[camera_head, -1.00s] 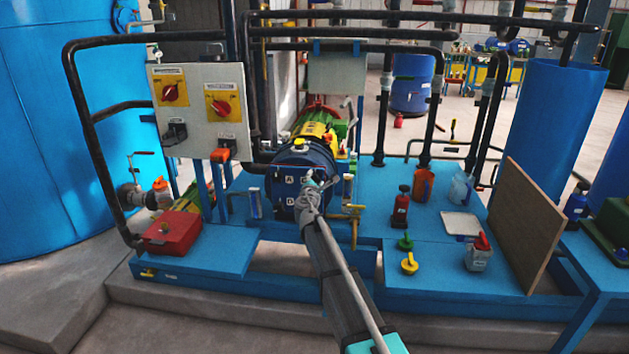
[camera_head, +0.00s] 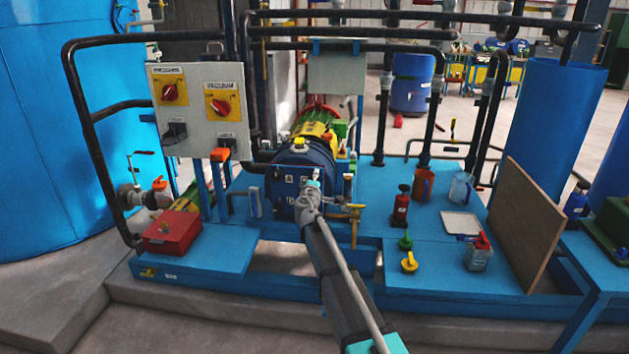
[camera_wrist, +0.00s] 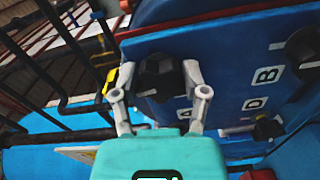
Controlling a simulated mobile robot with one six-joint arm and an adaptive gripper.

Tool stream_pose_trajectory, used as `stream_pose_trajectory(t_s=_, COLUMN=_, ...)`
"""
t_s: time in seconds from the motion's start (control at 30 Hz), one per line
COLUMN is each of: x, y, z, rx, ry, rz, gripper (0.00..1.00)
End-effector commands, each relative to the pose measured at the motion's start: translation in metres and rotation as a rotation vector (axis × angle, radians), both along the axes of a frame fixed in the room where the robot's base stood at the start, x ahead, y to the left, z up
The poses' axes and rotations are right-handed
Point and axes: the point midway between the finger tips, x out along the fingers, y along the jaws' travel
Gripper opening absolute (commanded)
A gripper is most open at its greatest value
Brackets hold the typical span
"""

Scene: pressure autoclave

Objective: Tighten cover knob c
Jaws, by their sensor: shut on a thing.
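In the wrist view the plates A, D and B show on the blue cover (camera_wrist: 225,70). My gripper (camera_wrist: 159,78) has its two grey fingers on either side of a black cover knob (camera_wrist: 160,74) and is shut on it. Other black knobs show at the upper right (camera_wrist: 302,46) and lower right (camera_wrist: 268,129). In the head view my gripper (camera_head: 313,184) hides part of the cover.
A yellow-handled valve (camera_head: 345,212) stands close right of my gripper. A grey control panel (camera_head: 200,105) and a red box (camera_head: 172,233) are at the left.

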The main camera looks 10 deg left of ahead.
Motion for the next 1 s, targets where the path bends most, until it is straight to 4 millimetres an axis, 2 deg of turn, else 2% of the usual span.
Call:
stream_pose_trajectory(t_s=0.3, x=0.0009, y=-0.0002, z=-0.0003, rx=0.13, ry=-0.004, rz=0.0, gripper=0.1)
stream_pose_trajectory(t_s=0.77, x=0.001, y=-0.0005, z=-0.0004, rx=0.147, ry=-0.005, rz=-0.001, gripper=0.1)
stream_pose_trajectory(t_s=0.8, x=0.001, y=-0.0005, z=-0.0004, rx=0.147, ry=-0.005, rz=-0.001, gripper=0.64)
stream_pose_trajectory(t_s=0.97, x=0.0007, y=-0.0004, z=-0.0005, rx=0.146, ry=-0.005, rz=-0.001, gripper=0.93)
stream_pose_trajectory(t_s=1.0, x=0.0006, y=-0.0005, z=-0.0004, rx=0.146, ry=-0.005, rz=-0.001, gripper=0.93)
